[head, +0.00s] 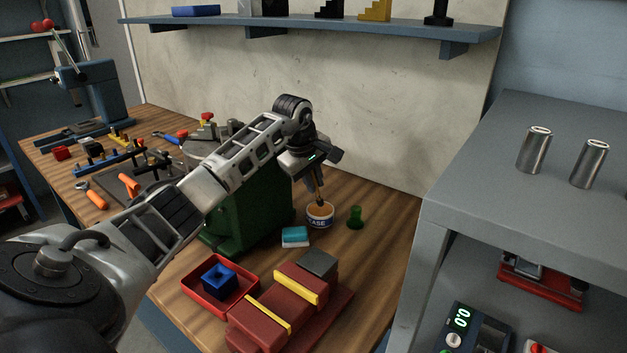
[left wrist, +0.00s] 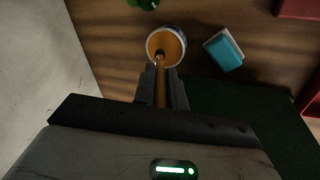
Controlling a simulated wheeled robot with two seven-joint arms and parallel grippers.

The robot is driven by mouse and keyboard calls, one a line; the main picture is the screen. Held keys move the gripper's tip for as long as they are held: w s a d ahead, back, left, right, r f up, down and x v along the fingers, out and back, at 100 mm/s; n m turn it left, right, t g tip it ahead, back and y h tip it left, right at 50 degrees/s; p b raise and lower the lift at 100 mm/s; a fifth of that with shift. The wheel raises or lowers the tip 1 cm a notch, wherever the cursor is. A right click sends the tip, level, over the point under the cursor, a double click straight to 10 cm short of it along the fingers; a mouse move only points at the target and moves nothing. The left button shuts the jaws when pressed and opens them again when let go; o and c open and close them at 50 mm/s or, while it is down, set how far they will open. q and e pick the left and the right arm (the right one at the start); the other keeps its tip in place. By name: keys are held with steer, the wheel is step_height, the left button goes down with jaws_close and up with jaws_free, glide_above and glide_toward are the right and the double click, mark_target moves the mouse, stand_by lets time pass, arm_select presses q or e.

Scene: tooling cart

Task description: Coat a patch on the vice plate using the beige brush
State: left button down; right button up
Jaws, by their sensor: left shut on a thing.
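My left gripper (head: 314,172) is shut on the beige brush (head: 320,190) and points down over the bench. In the left wrist view the brush (left wrist: 160,92) stands between the two fingers, its lower end at the opening of a white and blue grease tin (left wrist: 182,39). The tin (head: 319,217) holds orange-tan grease; whether the bristles touch it is hard to tell. A dark red vice (head: 262,326) with yellow strips lies at the front of the bench. A grey block (head: 318,263), possibly the vice plate, sits at its far end. My right gripper is out of view.
A teal and white sponge-like block (head: 295,236) and a green piece (head: 355,216) flank the tin. A red tray (head: 245,303) holds a blue block. A dark green machine body (head: 245,215) stands left of the tin. A grey shelf unit (head: 470,195) is at right.

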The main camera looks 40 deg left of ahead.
arm_select(q)
steer(key=shift+f+b, duration=0.35)
steer(key=shift+f, duration=0.25)
stand_by(0.7)
steer(key=shift+r+p, duration=0.55)
steer(key=shift+r, duration=3)
